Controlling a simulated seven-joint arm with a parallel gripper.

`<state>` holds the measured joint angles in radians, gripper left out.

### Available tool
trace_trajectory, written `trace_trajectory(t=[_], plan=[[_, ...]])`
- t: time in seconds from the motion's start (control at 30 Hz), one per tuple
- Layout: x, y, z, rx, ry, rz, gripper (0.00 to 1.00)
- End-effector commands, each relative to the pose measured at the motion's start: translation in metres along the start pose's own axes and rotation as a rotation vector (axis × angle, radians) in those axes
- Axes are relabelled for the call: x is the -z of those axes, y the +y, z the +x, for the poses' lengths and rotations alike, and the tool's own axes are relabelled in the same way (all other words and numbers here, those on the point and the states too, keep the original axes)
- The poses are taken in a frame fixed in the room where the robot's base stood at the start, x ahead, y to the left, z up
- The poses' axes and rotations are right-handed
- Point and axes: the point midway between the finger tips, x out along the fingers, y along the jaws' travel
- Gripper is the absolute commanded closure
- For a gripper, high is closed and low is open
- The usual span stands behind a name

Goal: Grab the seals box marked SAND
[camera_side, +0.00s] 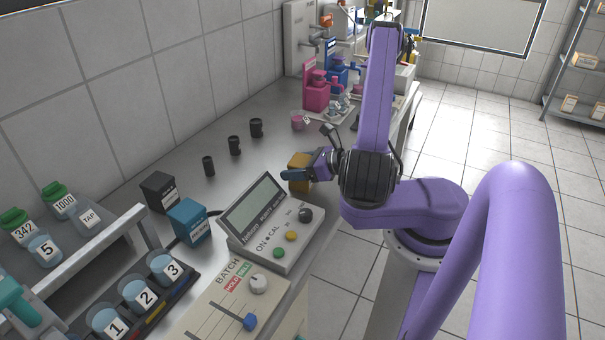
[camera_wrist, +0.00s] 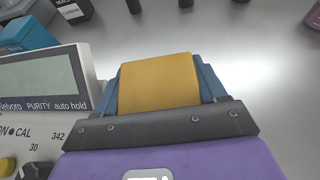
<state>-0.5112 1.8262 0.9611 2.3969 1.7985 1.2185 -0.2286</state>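A tan-yellow box (camera_side: 300,159) is near the bench's front edge, past the meter. In the wrist view the same box (camera_wrist: 158,84) fills the space between my blue fingers, one along each side, with no clear gap. My gripper (camera_wrist: 160,88) appears shut on it. In the side view my gripper (camera_side: 297,175) covers part of the box. No marking shows on its visible faces, so I cannot read SAND. I cannot tell whether its base touches the bench. A black box (camera_side: 160,192) and a blue box (camera_side: 190,222), both with white labels, stand to the left.
The grey meter (camera_side: 275,225) with a tilted screen stands close to the box, at the left in the wrist view (camera_wrist: 45,85). Several small black cylinders (camera_side: 235,146) stand behind. A pink device (camera_side: 316,92) is farther along. Open bench lies beyond the box.

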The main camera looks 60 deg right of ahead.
Motion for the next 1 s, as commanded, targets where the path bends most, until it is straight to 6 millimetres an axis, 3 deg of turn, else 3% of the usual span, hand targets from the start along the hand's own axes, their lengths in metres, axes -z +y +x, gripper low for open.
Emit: trace_trajectory(t=[0.03,0.1,0.17,0.57,1.0], plan=[[0.0,0.0,0.0,0.0,0.0,0.0,0.5],[0.0,0.0,0.0,0.0,0.0,0.0,0.65],[0.0,0.0,0.0,0.0,-0.001,0.0,0.71],[-0.006,-0.001,-0.003,0.001,-0.001,0.0,0.71],[-0.056,-0.001,-0.024,0.003,-0.001,-0.006,0.71]])
